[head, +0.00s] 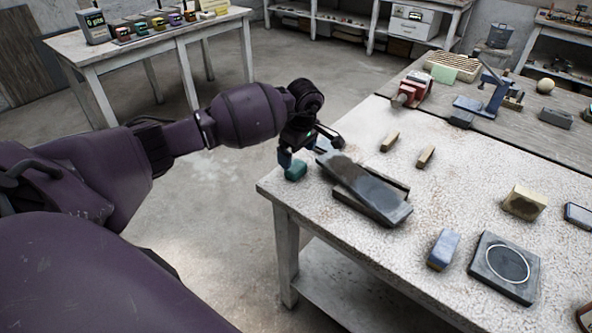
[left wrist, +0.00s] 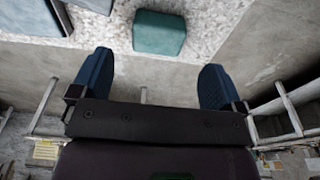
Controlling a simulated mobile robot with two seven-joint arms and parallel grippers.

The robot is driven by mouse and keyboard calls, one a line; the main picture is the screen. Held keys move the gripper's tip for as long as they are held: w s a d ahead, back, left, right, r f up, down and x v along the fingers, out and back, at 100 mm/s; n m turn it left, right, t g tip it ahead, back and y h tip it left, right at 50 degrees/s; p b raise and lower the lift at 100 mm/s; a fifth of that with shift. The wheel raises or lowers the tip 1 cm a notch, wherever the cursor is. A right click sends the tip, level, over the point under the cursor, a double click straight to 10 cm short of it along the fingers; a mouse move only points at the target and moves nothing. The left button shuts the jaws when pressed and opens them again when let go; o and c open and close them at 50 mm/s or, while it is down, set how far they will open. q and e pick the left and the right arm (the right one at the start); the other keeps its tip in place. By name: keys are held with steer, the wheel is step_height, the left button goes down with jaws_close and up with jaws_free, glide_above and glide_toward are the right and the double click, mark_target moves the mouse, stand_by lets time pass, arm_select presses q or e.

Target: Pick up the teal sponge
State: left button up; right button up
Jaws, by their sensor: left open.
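The teal sponge (head: 296,171) is a small block on the near left corner of the white speckled table (head: 330,240). In the left wrist view the teal sponge (left wrist: 159,33) lies on the table close to its edge, ahead of the fingers and between their lines. My left gripper (head: 300,150) is just above and beside the sponge, open and empty. In the left wrist view its two blue fingers (left wrist: 157,82) are wide apart with nothing between them. My right gripper is not in view.
A dark sharpening stone (head: 372,188) on a base lies just right of the sponge. A blue-grey block (head: 443,249), a square plate with a ring (head: 504,266) and a tan block (head: 524,203) stand farther right. Two small wooden pieces (head: 390,141) lie behind.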

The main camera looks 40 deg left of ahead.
mark_target(296, 165)
arm_select(q)
steer(key=shift+w+a+f, duration=0.1)
steer(key=shift+a+f, duration=0.05)
steer(key=shift+f, duration=1.35)
steer(key=shift+a+f, duration=0.15)
steer(key=shift+f, duration=1.3)
steer(key=shift+c, duration=0.2)
steer(key=c, duration=0.9)
